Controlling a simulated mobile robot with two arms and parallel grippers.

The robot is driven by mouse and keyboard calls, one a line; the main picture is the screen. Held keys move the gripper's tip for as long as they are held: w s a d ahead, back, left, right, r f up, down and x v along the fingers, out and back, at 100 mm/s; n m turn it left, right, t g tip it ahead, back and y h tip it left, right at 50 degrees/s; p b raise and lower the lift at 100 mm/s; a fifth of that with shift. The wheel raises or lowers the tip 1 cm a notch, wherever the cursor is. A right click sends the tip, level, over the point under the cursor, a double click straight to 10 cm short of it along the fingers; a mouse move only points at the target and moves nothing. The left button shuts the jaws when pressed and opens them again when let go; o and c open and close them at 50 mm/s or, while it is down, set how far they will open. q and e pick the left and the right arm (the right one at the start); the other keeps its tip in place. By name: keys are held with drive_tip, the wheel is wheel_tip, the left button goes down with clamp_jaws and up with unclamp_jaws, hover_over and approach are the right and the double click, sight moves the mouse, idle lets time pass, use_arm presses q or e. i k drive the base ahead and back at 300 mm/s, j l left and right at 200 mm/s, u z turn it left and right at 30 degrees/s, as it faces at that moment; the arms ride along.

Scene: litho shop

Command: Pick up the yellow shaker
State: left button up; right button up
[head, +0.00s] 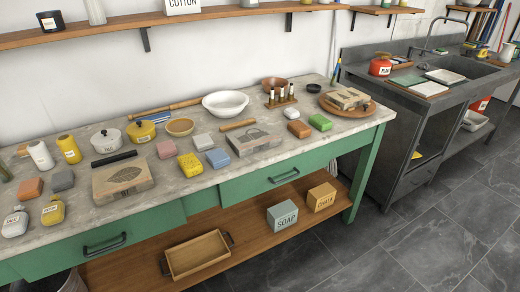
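A yellow cylinder (70,150) that looks like the yellow shaker stands upright on the marble-topped counter (270,168) at the left. A similar white cylinder (41,156) stands just left of it. A yellow squat bottle (53,211) with a label sits nearer the front edge, beside a white squat bottle (16,223). Neither of my grippers is in view.
A grey block (62,181), a lidded white pot (107,140), a black bar (114,159) and a printed stone slab (122,178) lie near the yellow cylinder. A wooden wall shelf (200,14) runs above the counter. The floor in front is clear at right.

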sight(67, 144)
drive_tip(key=u, duration=1.35)
